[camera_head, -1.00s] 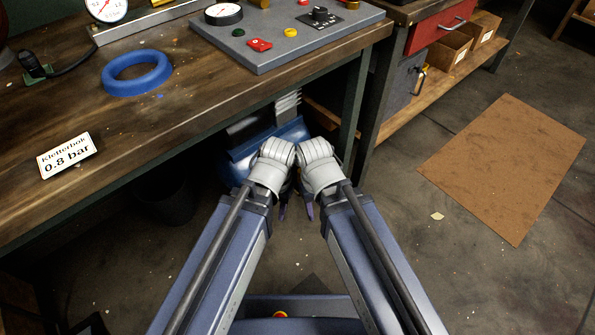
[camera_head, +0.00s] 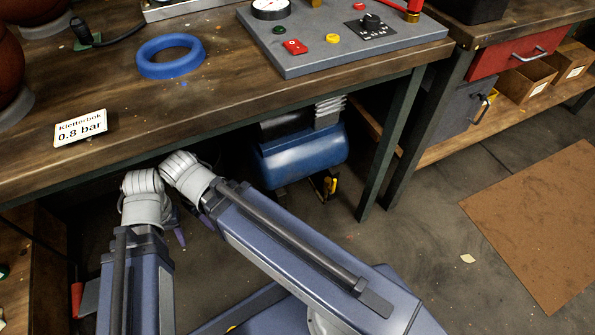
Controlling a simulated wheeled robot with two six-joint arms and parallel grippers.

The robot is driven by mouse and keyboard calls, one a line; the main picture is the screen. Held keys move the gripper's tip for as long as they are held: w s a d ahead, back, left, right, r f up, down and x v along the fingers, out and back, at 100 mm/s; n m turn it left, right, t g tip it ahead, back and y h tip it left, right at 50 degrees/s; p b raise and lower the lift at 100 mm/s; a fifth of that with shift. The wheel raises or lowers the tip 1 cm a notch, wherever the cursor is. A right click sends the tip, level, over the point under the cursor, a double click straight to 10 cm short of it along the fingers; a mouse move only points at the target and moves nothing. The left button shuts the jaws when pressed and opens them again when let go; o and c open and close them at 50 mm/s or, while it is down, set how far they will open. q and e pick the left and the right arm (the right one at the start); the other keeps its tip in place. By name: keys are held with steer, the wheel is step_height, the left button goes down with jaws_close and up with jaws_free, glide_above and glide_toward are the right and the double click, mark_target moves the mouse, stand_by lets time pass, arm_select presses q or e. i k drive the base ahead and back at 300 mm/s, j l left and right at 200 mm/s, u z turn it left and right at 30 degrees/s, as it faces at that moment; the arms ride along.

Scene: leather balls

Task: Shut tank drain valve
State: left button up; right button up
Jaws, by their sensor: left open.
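A blue compressor tank (camera_head: 300,157) lies under the wooden workbench. A small dark fitting with a yellow part (camera_head: 332,185) shows low at its right end; I cannot tell whether it is the drain valve or how it is turned. My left gripper (camera_head: 178,231) is open, with a purple finger showing below its wrist, under the bench's front edge and left of the tank. My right gripper (camera_head: 206,220) is close beside it, mostly hidden by its own wrist and arm. Both are apart from the tank.
The workbench (camera_head: 225,105) carries a blue ring (camera_head: 170,56), a "0.8 bar" card (camera_head: 80,128) and a grey control panel (camera_head: 345,45). A bench leg (camera_head: 392,140) stands right of the tank. The floor around the brown mat (camera_head: 545,225) is mostly clear.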

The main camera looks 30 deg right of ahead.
mark_target(332, 191)
steer(key=l+u, duration=0.3)
steer(key=l, duration=0.15)
steer(key=k+l+u, duration=0.25)
steer(key=l, duration=0.15)
steer(key=l+u, duration=0.3)
steer(key=l, duration=0.15)
steer(key=k+l+u, duration=0.45)
steer(key=l+u, duration=0.15)
steer(key=k+l+u, duration=0.1)
steer(key=k+l, duration=0.65)
steer(key=l, duration=0.2)
steer(key=k+l, duration=0.75)
steer(key=l, duration=0.2)
steer(key=u, duration=0.05)
